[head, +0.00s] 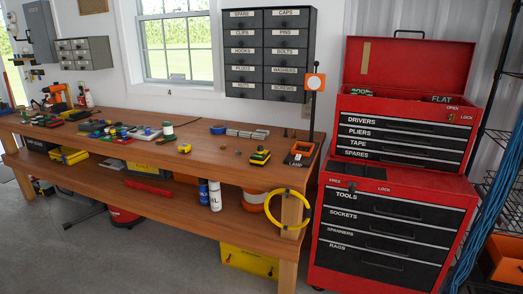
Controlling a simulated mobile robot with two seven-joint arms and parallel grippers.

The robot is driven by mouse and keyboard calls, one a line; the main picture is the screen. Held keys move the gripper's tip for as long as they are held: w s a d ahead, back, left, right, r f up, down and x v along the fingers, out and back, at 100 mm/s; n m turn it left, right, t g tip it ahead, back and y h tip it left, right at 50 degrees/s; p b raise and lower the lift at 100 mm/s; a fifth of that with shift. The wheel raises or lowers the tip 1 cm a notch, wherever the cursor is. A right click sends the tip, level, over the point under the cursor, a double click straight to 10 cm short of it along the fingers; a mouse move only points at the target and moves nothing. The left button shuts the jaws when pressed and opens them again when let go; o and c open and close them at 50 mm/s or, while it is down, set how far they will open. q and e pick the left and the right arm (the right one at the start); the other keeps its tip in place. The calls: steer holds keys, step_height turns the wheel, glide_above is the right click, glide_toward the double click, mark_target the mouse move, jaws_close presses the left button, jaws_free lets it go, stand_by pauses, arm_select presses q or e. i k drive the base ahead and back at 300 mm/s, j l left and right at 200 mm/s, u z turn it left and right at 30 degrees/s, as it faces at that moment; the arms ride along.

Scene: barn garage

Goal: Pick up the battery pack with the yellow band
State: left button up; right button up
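A small dark block with yellow on it (260,156) sits on the right part of the wooden workbench (215,160). It looks like a battery pack with a yellow band, but it is too small to be sure. Other small dark, green, red and yellow items (112,131) lie grouped on the left half of the bench, and some may also be battery packs. Neither of my grippers is in view.
A small yellow item (184,148) and grey cases (247,133) are on the bench. An orange-and-black lamp base (299,154) with a tall pole stands at its right end. A red tool chest (393,190) stands right of the bench. Grey floor (160,255) in front is clear.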

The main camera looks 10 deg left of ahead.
mark_target(260, 158)
steer(key=i+j+z, duration=0.15)
steer(key=i, duration=0.4)
steer(key=i+j+z, duration=0.15)
steer(key=i+j, duration=0.3)
steer(key=i, duration=0.1)
